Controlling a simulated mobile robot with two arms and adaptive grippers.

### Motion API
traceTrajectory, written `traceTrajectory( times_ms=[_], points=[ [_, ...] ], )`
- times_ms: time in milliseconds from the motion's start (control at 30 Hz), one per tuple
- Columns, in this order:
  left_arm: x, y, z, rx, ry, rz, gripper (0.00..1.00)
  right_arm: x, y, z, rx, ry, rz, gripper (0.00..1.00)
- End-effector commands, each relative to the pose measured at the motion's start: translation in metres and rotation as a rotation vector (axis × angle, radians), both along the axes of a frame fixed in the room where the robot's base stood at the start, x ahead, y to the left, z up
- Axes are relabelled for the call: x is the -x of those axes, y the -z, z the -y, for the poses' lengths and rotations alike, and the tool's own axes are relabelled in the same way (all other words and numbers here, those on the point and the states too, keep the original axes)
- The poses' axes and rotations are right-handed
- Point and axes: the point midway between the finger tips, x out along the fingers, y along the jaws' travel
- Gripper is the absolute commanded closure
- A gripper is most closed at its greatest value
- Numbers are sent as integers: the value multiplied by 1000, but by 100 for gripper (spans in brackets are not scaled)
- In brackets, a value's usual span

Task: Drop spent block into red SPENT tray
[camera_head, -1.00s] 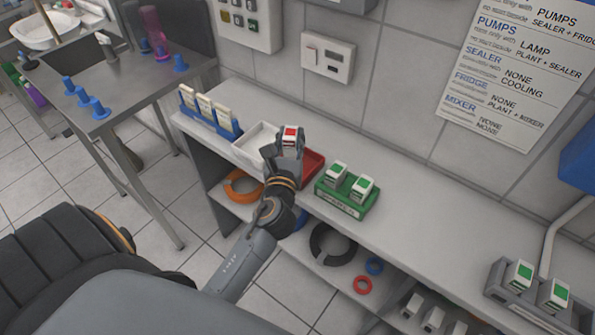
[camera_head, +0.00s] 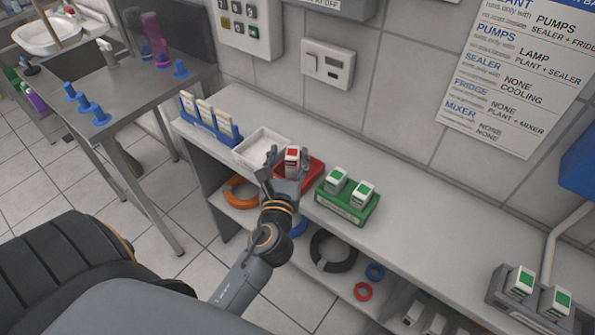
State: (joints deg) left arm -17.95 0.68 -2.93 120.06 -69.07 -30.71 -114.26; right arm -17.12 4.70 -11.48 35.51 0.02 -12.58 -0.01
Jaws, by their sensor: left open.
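The spent block (camera_head: 292,162) is white with a red label and stands upright over or in the red tray (camera_head: 314,172). My left gripper (camera_head: 286,170) is open, its fingers on either side of the block. Whether the block rests on the tray floor is hidden by the gripper, which also covers the tray's near left part. My right gripper is not in view.
A white tray (camera_head: 262,147) is left of the red tray, and a green tray (camera_head: 348,207) with two green-labelled blocks is right of it. A blue rack (camera_head: 222,130) stands far left. The shelf top right of the green tray is clear up to a grey holder (camera_head: 500,300).

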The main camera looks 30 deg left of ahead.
Motion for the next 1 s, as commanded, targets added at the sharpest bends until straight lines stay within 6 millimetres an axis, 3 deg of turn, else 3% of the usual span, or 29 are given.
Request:
traceTrajectory(
  times_ms=[200, 400, 1000],
  points=[
    [43, 1, 20, 2, 0, -4, 44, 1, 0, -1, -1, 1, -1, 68],
    [66, 0, 31, 0, 0, -1, 44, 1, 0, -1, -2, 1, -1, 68],
    [72, 0, 32, 20, -5, 5, 44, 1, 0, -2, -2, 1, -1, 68]
  ],
)
